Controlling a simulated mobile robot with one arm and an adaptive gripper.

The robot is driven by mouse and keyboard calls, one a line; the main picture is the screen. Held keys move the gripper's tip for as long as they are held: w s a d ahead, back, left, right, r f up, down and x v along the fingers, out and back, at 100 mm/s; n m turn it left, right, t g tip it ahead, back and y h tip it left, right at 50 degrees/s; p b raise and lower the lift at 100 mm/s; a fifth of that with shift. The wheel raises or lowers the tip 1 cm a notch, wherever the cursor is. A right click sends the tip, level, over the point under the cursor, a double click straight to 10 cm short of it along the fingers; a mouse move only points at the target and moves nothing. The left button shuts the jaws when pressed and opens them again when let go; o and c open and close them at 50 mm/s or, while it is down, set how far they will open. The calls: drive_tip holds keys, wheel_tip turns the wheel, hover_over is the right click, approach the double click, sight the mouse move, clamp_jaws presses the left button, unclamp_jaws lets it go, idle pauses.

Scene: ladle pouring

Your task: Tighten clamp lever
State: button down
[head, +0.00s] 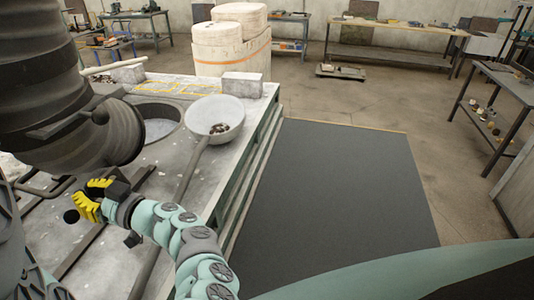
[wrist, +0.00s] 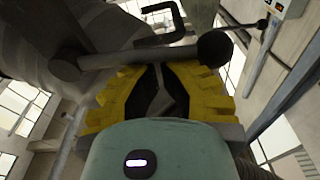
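My gripper (head: 88,201) has yellow ribbed fingers and is at the lower left in the head view, close to a black ball knob (head: 72,217). In the wrist view, the fingers (wrist: 158,70) point up towards a grey bar, which looks like the clamp lever (wrist: 140,58). The bar crosses just beyond the fingertips and ends in a dark ball (wrist: 215,47) at its right. The fingertips look close together, with a dark gap lower between the fingers. I cannot tell whether they touch the bar or how far they are open.
A large dark ribbed vessel (head: 75,130) hangs above the workbench (head: 190,175). A long-handled ladle (head: 214,112) lies on the bench beside a round opening (head: 160,122). A bent metal handle (wrist: 165,25) rises behind the bar. The dark floor mat (head: 330,190) is clear.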

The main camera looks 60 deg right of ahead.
drive_tip(key=shift+a+f+n+b, duration=0.15)
drive_tip(key=shift+f+n+b, duration=0.35)
drive_tip(key=shift+n, duration=0.2)
drive_tip(key=shift+r, duration=0.1)
wheel_tip(320, 180, up, 10)
idle(0.7)
